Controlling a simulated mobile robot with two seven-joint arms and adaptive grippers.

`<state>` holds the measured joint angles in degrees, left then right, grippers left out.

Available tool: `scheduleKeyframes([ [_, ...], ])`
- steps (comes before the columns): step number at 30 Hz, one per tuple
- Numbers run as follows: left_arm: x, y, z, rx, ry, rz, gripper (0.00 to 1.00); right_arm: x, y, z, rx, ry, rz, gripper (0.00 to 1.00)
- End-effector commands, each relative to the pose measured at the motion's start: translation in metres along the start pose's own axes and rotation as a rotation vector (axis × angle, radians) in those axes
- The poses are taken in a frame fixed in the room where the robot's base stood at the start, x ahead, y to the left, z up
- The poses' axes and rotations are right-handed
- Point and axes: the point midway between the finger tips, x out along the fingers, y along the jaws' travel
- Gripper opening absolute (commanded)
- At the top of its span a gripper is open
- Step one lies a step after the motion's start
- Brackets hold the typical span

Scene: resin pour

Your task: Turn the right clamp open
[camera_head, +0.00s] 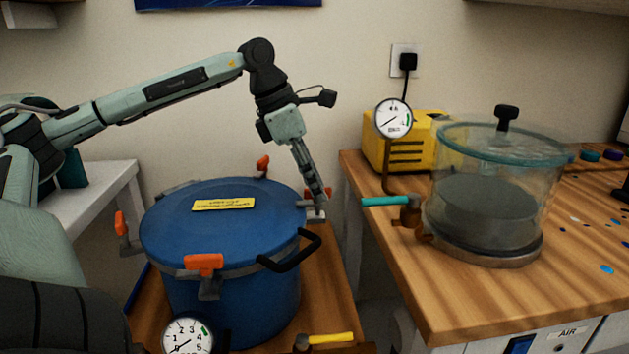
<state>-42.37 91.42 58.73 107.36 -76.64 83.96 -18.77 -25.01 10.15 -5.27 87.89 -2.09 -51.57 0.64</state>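The blue pressure pot (222,230) stands on a wooden surface with its round lid on and a yellow label on top. The right clamp (308,203) is on the lid's right rim. Only small bits of its orange handle show around my gripper. My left gripper (317,206) points down at this clamp, its fingers over the handle. The fingers are seen edge-on and overlap, so their opening is unclear. Other orange-handled clamps sit at the front (204,264), left (121,223) and back (262,164) of the lid. My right gripper is out of view.
A black lid handle (290,250) sticks out at the pot's front right. A pressure gauge (188,335) and yellow-handled valve (330,338) are in front. The wooden bench (470,290) at right holds a glass chamber (495,190), a turquoise-handled valve (385,201) and a yellow pump (400,150).

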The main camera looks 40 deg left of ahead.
Motion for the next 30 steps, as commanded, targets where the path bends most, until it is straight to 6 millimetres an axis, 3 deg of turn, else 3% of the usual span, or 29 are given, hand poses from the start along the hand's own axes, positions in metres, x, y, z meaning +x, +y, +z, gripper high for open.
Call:
scheduleKeyframes([
  [5,0.000,0.000,0.000,0.000,0.000,0.000,0.29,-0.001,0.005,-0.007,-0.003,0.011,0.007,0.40],
  [12,0.000,0.000,0.000,0.000,0.000,0.000,0.00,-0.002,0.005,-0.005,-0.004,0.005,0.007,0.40],
  [30,-0.002,0.002,0.001,0.103,-0.002,-0.040,0.00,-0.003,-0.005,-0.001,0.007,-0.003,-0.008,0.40],
])
